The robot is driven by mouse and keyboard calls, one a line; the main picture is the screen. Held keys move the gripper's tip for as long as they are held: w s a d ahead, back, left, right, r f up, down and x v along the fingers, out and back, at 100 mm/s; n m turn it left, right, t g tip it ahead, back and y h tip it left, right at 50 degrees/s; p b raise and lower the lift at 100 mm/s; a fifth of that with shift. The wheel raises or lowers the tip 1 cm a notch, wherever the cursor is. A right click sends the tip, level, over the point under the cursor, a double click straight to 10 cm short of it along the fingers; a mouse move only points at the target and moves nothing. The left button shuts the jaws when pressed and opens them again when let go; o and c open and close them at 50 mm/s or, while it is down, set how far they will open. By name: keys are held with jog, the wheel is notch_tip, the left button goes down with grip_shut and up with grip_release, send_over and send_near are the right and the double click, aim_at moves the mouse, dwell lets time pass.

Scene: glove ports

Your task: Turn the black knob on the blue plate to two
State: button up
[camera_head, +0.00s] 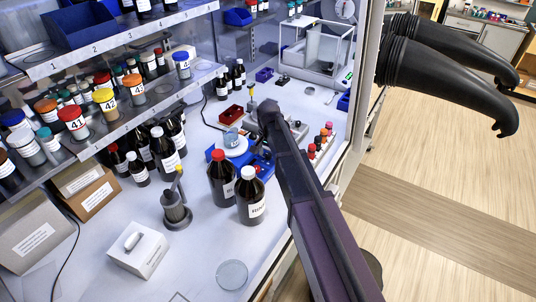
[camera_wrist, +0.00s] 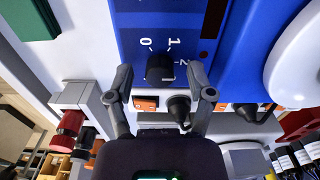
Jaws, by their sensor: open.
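The black knob (camera_wrist: 160,68) sits on the blue plate (camera_wrist: 130,28) in the wrist view. White marks 0, 1 and 2 are printed around it, with 0 at the upper left, 1 at the upper right and 2 at the right. I cannot tell which mark the knob points at. My gripper (camera_wrist: 160,84) is open, with one finger to each side of the knob and apart from it. In the head view part of a blue body (camera_head: 263,166) shows beside my arm; the knob and my fingertips cannot be made out there.
In the wrist view a black plug-like part (camera_wrist: 180,108) and orange switches lie below the knob, near my right finger. A white round part (camera_wrist: 297,65) stands at the right. In the head view brown bottles (camera_head: 251,196) stand left of my arm.

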jog(key=shift+n, duration=0.3)
